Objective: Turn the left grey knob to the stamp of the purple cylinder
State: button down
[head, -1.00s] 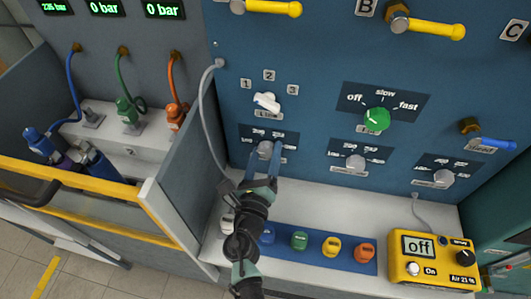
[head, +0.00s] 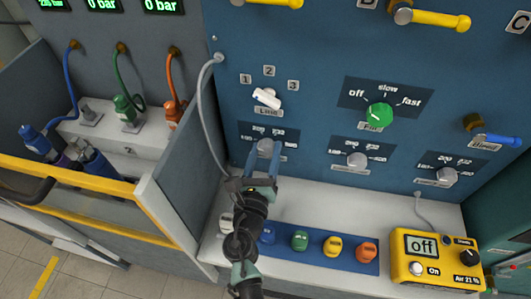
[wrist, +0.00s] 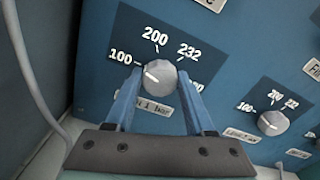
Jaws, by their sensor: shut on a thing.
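The left grey knob (wrist: 160,78) sits on a dark dial plate with readable stamps 100, 200 and 232; a further stamp is partly hidden. Its white mark points left, near the 100 side. My gripper (wrist: 158,80) has one blue finger on each side of the knob and is shut on it.
A white knob (head: 267,98) sits above, a green knob (head: 380,115) to its right. Two more grey knobs (head: 357,160) (head: 447,174) sit further right. Coloured pieces on a blue strip (head: 318,248) and a yellow meter (head: 435,258) lie below. A grey hose (head: 202,110) runs beside my arm.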

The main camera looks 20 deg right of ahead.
jog(key=m+b, duration=0.2)
jog(key=m, duration=0.2)
jog(key=shift+f+m, duration=0.15)
jog(key=shift+m, duration=0.15)
jog(key=m+b, duration=0.2)
jog(key=m, duration=0.1)
jog(key=shift+m, duration=0.3)
jog(key=m+b, duration=0.2)
jog(key=m, duration=0.2)
jog(key=shift+m+b, duration=0.3)
jog(key=shift+b, duration=0.05)
jog(key=m+b, duration=0.2)
jog(key=m, duration=0.1)
jog(key=shift+m, duration=0.3)
jog(key=m+b, duration=0.3)
jog(key=m, duration=0.1)
jog(key=m+b, duration=0.3)
jog(key=m, duration=0.1)
jog(key=shift+f, duration=0.1)
jog(key=m+b, duration=0.2)
jog(key=m, duration=0.1)
jog(key=shift+m+b, duration=0.3)
jog(key=shift+m, duration=0.1)
jog(key=shift+m+b, duration=1.55)
jog(key=shift+m, duration=0.75)
